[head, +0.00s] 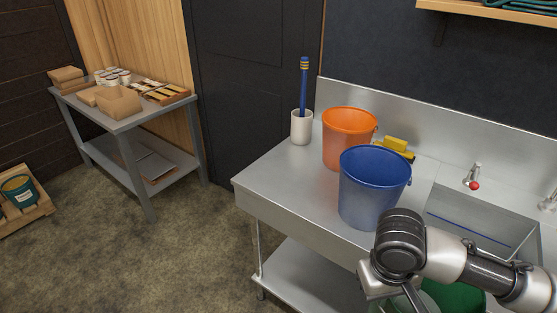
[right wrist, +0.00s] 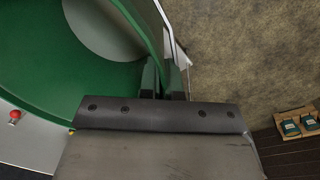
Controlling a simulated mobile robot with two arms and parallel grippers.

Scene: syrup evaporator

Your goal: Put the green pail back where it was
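The green pail (right wrist: 95,85) fills the left of the right wrist view, its open mouth and grey bottom showing. In the head view part of the green pail (head: 462,298) shows at the bottom edge, in front of the sink counter and mostly hidden by my right arm. My right gripper (right wrist: 163,80) has a finger on each side of the pail's rim and looks shut on it. In the head view the right gripper (head: 413,300) points down at the bottom edge, its fingertips hard to see. My left gripper is not in view.
A blue pail (head: 368,195) and an orange pail (head: 345,145) stand on the steel counter (head: 285,190), with a white cup (head: 301,128) holding a blue brush and a yellow sponge (head: 396,144). The sink (head: 480,222) is at right. The counter's left front is clear.

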